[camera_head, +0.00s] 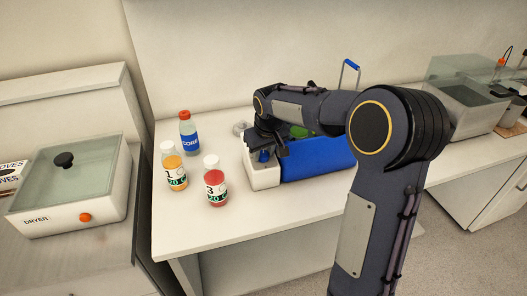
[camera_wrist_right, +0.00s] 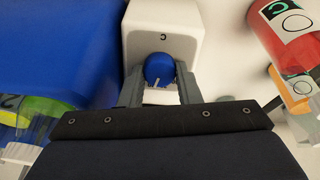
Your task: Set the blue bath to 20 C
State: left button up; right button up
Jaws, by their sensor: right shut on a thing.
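The blue bath (camera_head: 320,160) stands on the white table, partly behind my right arm. Its white control end (camera_head: 263,175) faces left and carries a blue round knob (camera_wrist_right: 159,69) with a white pointer mark. A letter "C" is printed on the white panel above the knob in the right wrist view. My right gripper (camera_wrist_right: 159,82) is shut on the knob, with one finger on each side. The gripper also shows in the head view (camera_head: 268,150), over the control end. No temperature scale is readable. My left gripper is not in view.
A dryer (camera_head: 70,190) is at far left, and a glass-walled bath (camera_head: 465,95) at far right. The table's front is clear.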

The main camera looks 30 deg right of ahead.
jog(key=shift+r, duration=0.1)
jog(key=o, duration=1)
jog(key=shift+c, duration=0.2)
jog(key=v, duration=0.7)
jog(key=shift+r, duration=0.35)
jog(key=s+a+f+y, duration=0.1)
jog(key=s+a+f, duration=0.1)
jog(key=s, duration=0.7)
jog(key=s+a+f+t+y, duration=0.1)
jog(key=s+a+f+y, duration=0.1)
jog(key=s+a, duration=0.3)
jog(key=s+a+f+m+t+y, duration=0.1)
jog(key=s+a, duration=0.3)
jog(key=s, duration=0.9)
jog(key=shift+a+f+y, duration=0.25)
jog(key=shift+f+y, duration=0.05)
jog(key=shift+f, duration=0.35)
